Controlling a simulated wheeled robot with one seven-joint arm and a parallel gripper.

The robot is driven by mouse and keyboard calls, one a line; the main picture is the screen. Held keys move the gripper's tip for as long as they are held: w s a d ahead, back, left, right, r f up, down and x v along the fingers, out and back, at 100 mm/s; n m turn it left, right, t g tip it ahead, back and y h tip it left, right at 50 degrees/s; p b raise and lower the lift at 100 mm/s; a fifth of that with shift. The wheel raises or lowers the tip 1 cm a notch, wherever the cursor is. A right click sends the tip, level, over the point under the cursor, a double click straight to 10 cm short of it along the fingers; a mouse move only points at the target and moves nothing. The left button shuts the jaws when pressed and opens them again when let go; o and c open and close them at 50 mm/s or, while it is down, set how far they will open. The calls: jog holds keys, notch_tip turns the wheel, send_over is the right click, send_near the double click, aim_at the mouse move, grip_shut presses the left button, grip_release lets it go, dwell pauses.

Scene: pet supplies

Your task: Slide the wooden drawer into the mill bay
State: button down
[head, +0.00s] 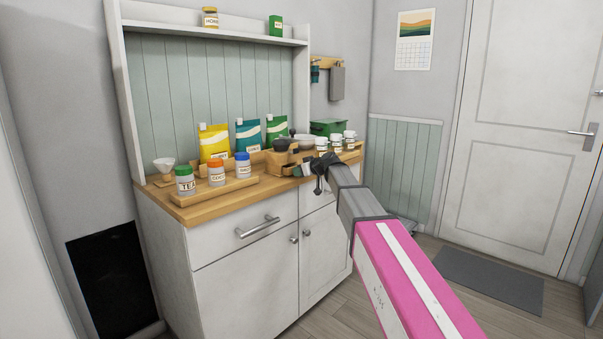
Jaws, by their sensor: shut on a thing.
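The wooden mill (274,163) stands on the wooden counter, with a dark bowl-shaped top. My gripper (308,168) is at the counter's front edge, just right of the mill. It is shut on a small wooden piece (290,169), which looks like the drawer, close to the mill's right side. The drawer is small and partly hidden by my dark fingers. I cannot tell whether it is inside the bay or just in front of it. The bay opening is not clearly visible.
A wooden tray (216,190) holds tea, cocoa and another jar on the left. Yellow (214,144), blue (248,137) and green (277,128) pouches stand behind. White jars (336,143) and a green box (327,127) stand at right. A drawer handle (257,227) sticks out below the counter.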

jog(key=shift+w+a, duration=0.85)
jog(key=shift+a, duration=0.2)
jog(key=c, duration=0.8)
grip_release()
jog(key=shift+c, duration=0.2)
jog(key=v, duration=1)
jog(key=s+d+f+m+g+h, duration=0.1)
jog(key=s+d+f+m+h, duration=0.1)
jog(key=s+d+f, duration=0.45)
jog(key=s+d+f+m+g+h, duration=0.15)
jog(key=s+f, duration=0.25)
jog(key=f, duration=0.6)
jog(key=s+d+f+m+g+h, duration=0.2)
jog(key=s+d+f, duration=0.25)
jog(key=f, duration=0.45)
jog(key=s+d+f+m+g+h, duration=0.2)
jog(key=s+d+f, duration=0.4)
jog(key=s, duration=0.3)
jog(key=s+d+f+m+g+h, duration=0.2)
jog(key=s+d+f+m+h, duration=0.1)
jog(key=s+d+f, duration=0.3)
jog(key=s+f, duration=0.2)
jog(key=s, duration=0.2)
jog(key=shift+s, duration=0.35)
